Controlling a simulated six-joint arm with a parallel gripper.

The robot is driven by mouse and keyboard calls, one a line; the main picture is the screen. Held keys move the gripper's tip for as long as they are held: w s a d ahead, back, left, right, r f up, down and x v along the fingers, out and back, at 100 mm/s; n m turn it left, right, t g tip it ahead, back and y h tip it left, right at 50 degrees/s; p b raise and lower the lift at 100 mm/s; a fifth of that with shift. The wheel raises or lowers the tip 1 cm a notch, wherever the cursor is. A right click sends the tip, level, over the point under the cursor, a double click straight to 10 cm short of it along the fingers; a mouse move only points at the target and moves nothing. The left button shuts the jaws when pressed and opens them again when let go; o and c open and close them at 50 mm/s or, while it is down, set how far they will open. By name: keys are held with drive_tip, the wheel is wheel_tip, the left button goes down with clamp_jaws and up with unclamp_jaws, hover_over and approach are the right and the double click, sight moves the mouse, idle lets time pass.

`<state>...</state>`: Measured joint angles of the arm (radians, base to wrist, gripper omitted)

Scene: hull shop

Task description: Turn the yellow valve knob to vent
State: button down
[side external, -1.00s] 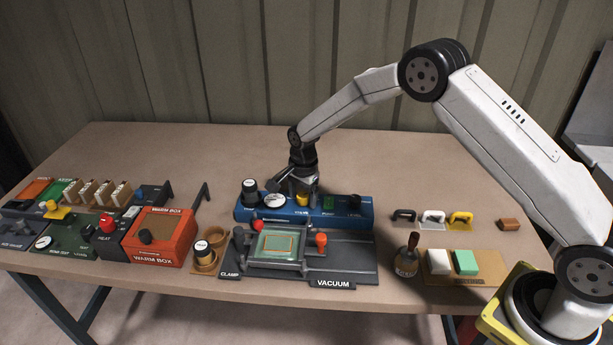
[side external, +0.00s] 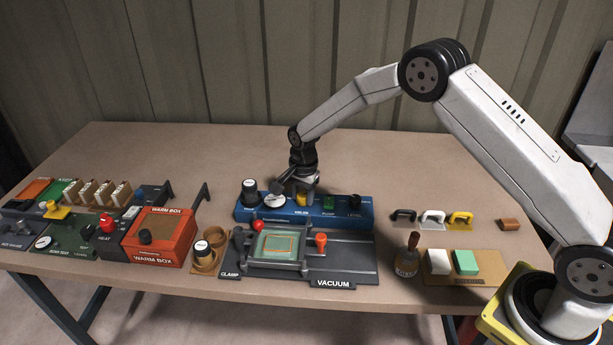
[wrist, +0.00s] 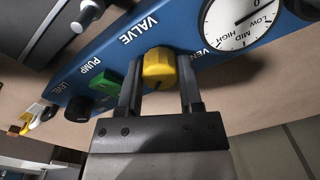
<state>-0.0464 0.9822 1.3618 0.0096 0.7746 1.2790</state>
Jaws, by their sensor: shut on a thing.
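The yellow valve knob (wrist: 159,68) sits on the blue panel (wrist: 120,62) between the printed words VALVE and VENT in the wrist view. My gripper (wrist: 160,85) has a finger on each side of the knob and is shut on it. A dark mark shows on the knob's near edge. In the side view the knob (side external: 302,204) is small, below my gripper (side external: 301,192), and its pointing direction cannot be told there. The dial gauge (wrist: 238,22) has its needle near the 0 and LOW end.
The green PUMP switch (wrist: 104,80) and a black LEVEL knob (wrist: 78,108) are on the same panel, close to my gripper. The VACUUM fixture (side external: 345,262) with a red-orange knob (side external: 321,240) stands in front. The table behind the panel is clear.

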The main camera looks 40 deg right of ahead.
sight(303, 194)
drive_tip(key=n, duration=0.5)
drive_tip(key=shift+n, duration=0.4)
drive_tip(key=n, duration=1.6)
drive_tip(key=shift+w+n, duration=0.1)
drive_tip(key=shift+n, duration=0.3)
drive_tip(key=shift+c, duration=1.2)
unclamp_jaws()
drive_tip(key=shift+r, duration=0.1)
drive_tip(key=shift+d+r, duration=0.1)
drive_tip(key=shift+r, duration=3.75)
